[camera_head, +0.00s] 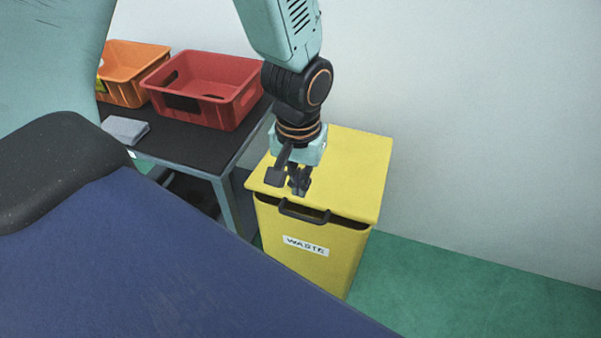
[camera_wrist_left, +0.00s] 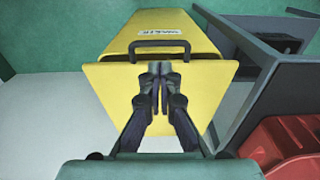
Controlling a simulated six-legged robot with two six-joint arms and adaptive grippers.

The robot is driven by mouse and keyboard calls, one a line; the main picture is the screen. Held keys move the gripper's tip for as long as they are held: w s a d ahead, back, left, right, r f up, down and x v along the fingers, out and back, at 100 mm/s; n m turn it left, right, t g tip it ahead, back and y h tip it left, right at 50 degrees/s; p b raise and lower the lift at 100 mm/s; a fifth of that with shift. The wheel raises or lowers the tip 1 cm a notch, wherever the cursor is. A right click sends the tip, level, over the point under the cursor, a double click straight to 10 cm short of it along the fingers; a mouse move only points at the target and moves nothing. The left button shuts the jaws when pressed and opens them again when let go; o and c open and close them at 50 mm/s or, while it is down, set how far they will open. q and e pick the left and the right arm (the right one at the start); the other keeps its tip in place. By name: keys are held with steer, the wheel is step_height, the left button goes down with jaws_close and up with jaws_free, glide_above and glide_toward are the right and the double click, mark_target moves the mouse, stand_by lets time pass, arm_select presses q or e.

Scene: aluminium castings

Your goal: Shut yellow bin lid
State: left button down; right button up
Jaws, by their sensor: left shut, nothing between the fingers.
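The yellow waste bin (camera_head: 310,259) stands on the floor against the wall, with a white WASTE label on its front. Its yellow lid (camera_head: 358,170) lies over the top, with a dark gap showing under its front edge. A dark handle (camera_head: 304,212) sits at the front edge of the lid. My left gripper (camera_head: 299,190) is shut and empty, above the lid close to the handle. In the left wrist view the closed fingertips (camera_wrist_left: 159,70) show over the lid (camera_wrist_left: 108,88), just short of the handle (camera_wrist_left: 160,45). Whether they touch the lid I cannot tell. My right gripper is out of view.
A dark table (camera_head: 190,146) stands left of the bin. It holds a red crate (camera_head: 235,110), an orange crate (camera_head: 125,95) and a grey item (camera_head: 125,130). A blue surface (camera_head: 150,270) fills the lower left. Green floor (camera_head: 470,290) is clear at right.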

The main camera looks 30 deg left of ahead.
arm_select(q)
steer(key=b, duration=0.2)
glide_above(301, 216)
step_height(301, 216, down, 6)
steer(key=shift+s+r, duration=0.1)
steer(key=shift+s, duration=0.05)
steer(key=shift+f+b, duration=0.5)
steer(key=shift+f, duration=0.25)
steer(key=shift+d, duration=0.1)
steer(key=shift+r, duration=0.1)
